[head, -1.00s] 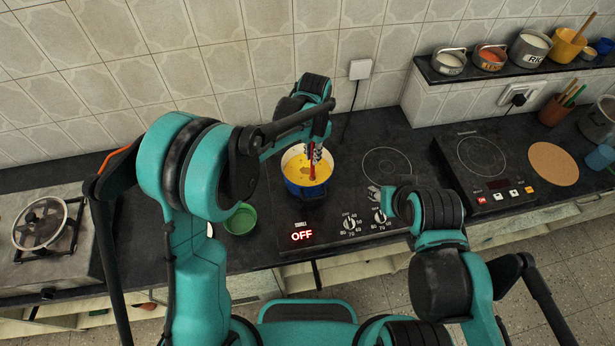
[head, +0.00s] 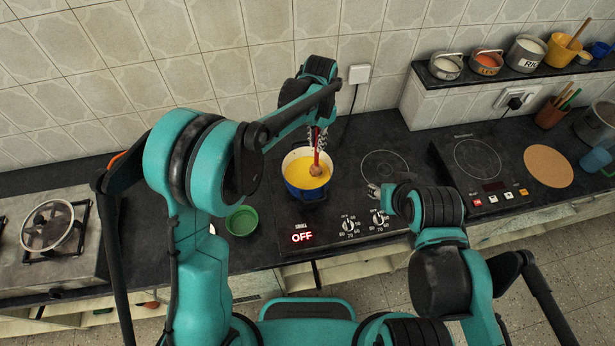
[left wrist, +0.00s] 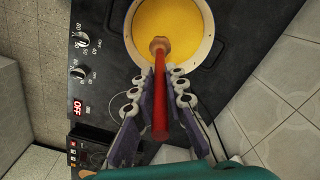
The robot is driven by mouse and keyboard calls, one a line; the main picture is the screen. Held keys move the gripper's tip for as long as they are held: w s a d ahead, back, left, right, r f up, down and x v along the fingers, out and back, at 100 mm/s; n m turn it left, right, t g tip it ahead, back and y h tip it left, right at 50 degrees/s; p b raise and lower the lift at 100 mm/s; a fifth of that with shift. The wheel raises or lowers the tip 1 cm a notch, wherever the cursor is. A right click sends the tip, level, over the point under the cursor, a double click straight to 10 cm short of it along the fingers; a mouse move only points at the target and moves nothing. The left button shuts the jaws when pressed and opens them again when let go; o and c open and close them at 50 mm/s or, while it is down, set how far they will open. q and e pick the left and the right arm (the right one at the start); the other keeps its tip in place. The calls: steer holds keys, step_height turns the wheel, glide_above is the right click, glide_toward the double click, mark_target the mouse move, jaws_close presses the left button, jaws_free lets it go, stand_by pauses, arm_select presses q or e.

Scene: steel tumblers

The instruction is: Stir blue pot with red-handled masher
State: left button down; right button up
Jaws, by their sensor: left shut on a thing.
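The blue pot (head: 304,193) stands on the left part of the double cooktop and holds a yellow liquid (head: 300,172). My left gripper (head: 316,136) is above the far side of the pot, shut on the red-handled masher (head: 317,148). The masher's wooden head (head: 316,170) is at the yellow liquid, right of the pot's middle. In the left wrist view the red handle (left wrist: 159,95) runs between my fingers (left wrist: 156,84) down to its head in the pot (left wrist: 207,42). My right gripper (head: 375,192) is low over the cooktop's front right; its fingers are too small to judge.
The cooktop display (head: 302,237) reads OFF. A green bowl (head: 242,221) sits left of the pot. An empty burner ring (head: 385,167) lies to the right. A second cooktop (head: 480,160) and a shelf (head: 490,75) with several pots stand further right.

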mark_target(318, 131)
arm_select(q)
steer(key=shift+r+p, duration=1.2)
steer(key=shift+r, duration=1.05)
steer(key=shift+r+p, duration=1.6)
steer(key=shift+r, duration=0.95)
steer(key=shift+f, duration=0.15)
